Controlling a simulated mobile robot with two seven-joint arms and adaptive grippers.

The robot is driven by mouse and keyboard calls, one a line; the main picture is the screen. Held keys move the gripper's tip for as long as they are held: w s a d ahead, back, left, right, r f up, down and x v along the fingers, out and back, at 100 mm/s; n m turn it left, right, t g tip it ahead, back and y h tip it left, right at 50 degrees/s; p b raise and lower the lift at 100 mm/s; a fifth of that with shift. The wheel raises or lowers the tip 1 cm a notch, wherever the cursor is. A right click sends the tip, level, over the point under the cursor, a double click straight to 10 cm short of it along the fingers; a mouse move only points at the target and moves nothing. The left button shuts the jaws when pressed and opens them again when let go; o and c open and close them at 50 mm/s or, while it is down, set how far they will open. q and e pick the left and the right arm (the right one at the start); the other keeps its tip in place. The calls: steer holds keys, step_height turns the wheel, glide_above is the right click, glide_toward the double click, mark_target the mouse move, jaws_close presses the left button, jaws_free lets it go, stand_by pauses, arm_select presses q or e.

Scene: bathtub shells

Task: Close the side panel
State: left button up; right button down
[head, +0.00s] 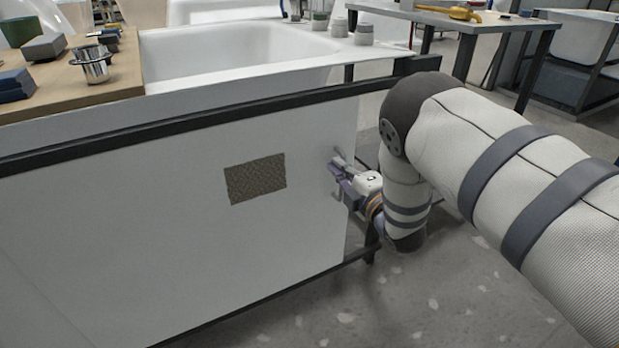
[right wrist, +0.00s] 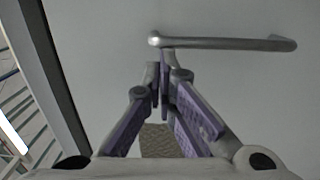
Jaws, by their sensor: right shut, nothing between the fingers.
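The side panel (head: 140,215) is a large white sheet under the bathtub shell, with a brown textured patch (head: 256,178) on it. Its right edge ends near the dark frame's corner post. In the right wrist view the panel (right wrist: 100,40) fills most of the picture and carries a grey bar handle (right wrist: 230,43). My right gripper (head: 335,167) is at the panel's right part. In the right wrist view its fingers (right wrist: 163,65) are shut and empty, with tips at the handle's left end; I cannot tell whether they touch. My left gripper is not in view.
The white tub (head: 230,48) sits above the panel in a dark frame (head: 210,115). A wooden board (head: 110,85) on the left holds a metal cup (head: 93,65) and dark blocks. A table (head: 470,22) stands behind. Speckled floor (head: 440,300) is open at the lower right.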

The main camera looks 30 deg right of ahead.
steer(key=d+b, duration=0.1)
steer(key=d, duration=1.2)
steer(key=shift+d, duration=0.3)
